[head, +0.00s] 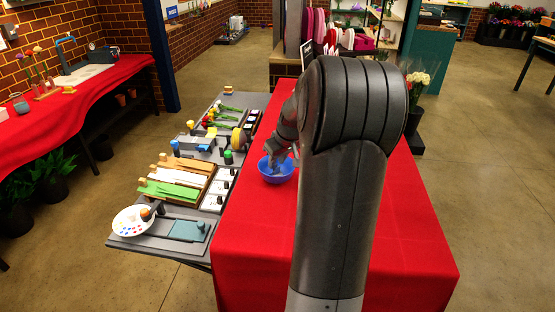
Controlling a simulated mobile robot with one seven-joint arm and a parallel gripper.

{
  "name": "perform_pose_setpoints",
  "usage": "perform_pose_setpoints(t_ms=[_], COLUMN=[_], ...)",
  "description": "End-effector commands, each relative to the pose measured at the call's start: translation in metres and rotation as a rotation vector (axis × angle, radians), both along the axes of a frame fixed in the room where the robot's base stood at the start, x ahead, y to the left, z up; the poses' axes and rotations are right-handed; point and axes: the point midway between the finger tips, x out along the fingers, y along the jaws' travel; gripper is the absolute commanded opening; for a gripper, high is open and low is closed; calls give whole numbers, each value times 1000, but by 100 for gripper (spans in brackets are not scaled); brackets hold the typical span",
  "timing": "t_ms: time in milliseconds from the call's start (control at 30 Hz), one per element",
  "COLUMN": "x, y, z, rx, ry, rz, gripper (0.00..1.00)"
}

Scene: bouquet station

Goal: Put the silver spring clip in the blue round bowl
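The blue round bowl (275,174) stands on the red-covered table, left of my arm's thick upper links. My gripper (279,163) reaches down from the wrist to just over or inside the bowl. The fingertips are small and dark here, and I cannot tell whether they are open or shut. The silver spring clip cannot be made out; it may be in the bowl, in the gripper, or hidden behind my arm.
A grey bench (150,244) left of the red table (252,238) carries flowers, coloured trays, a yellow roll (238,139) and a white paint palette (133,220). My arm hides part of the table. The table's near part is clear.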

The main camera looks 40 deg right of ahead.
Motion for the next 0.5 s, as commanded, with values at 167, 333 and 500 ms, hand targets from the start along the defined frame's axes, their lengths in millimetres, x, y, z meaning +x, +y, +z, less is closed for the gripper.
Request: perform_pose_setpoints(t_ms=[167, 333, 500], x=[0, 0, 0], y=[0, 0, 0], z=[0, 0, 0], rx=[0, 0, 0], ry=[0, 0, 0], rz=[0, 0, 0], gripper=[41, 42, 42])
